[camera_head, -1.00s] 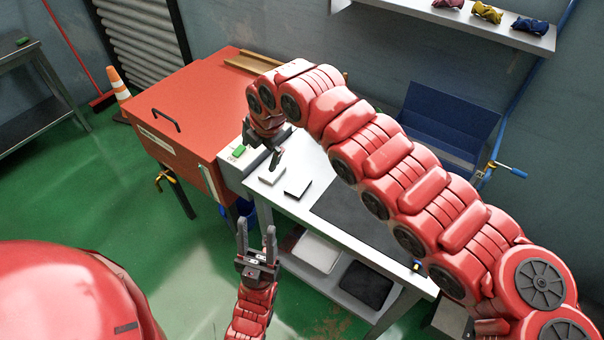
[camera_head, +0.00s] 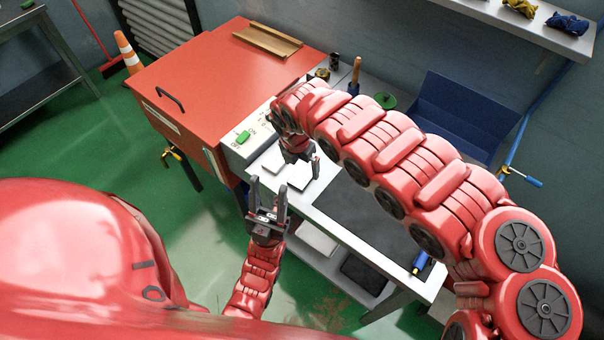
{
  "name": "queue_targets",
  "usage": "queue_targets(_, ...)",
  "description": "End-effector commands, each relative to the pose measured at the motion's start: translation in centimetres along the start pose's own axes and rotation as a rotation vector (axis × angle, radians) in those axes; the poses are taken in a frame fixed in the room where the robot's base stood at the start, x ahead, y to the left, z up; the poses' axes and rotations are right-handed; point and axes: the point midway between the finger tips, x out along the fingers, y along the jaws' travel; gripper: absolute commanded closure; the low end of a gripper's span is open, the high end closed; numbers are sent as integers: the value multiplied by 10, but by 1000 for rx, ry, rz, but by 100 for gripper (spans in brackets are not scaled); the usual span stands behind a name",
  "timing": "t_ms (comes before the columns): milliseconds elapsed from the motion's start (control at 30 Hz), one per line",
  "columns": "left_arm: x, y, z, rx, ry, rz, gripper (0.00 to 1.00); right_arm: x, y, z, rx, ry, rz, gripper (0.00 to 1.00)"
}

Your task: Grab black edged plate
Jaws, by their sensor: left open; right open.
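A small white plate with a dark edge (camera_head: 300,177) lies on the grey bench top (camera_head: 379,256), near its left end. A second pale plate (camera_head: 270,161) lies just left of it. My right gripper (camera_head: 303,162) is open and hangs directly over the dark-edged plate, partly covering it. I cannot tell whether its fingers touch the plate. My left gripper (camera_head: 268,190) is open and empty, fingers up, in front of the bench's left front corner.
A red cabinet (camera_head: 215,85) with a green switch stands at the left. A black mat (camera_head: 365,205) and a blue-handled tool (camera_head: 420,263) lie on the bench. White (camera_head: 317,238) and black (camera_head: 362,272) trays sit on the lower shelf. A blue bin (camera_head: 463,112) stands behind.

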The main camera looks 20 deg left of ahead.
Motion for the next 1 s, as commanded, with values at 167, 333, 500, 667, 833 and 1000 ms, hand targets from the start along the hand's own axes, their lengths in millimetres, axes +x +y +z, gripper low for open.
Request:
queue_targets(167, 3, 0, 0, 0, 0, 0, 50, 13, 0, -2, -1, 3, -3, 0)
queue_targets(333, 8, 0, -1, 0, 0, 0, 50, 23, 4, -2, -2, 4, 1, 0)
queue_targets(500, 17, -1, -3, 0, 0, 0, 50, 42, 8, 0, -1, 3, 2, 0)
queue_targets(667, 20, -1, -3, 0, 0, 0, 50, 58, 8, 0, -1, 3, 1, 0)
queue_targets(833, 20, -1, -3, 0, 0, 0, 50, 64, 7, 1, 0, 0, 0, 0)
queue_targets(1000, 20, -1, -3, 0, 0, 0, 50, 64, 7, 2, 0, 0, 0, 0)
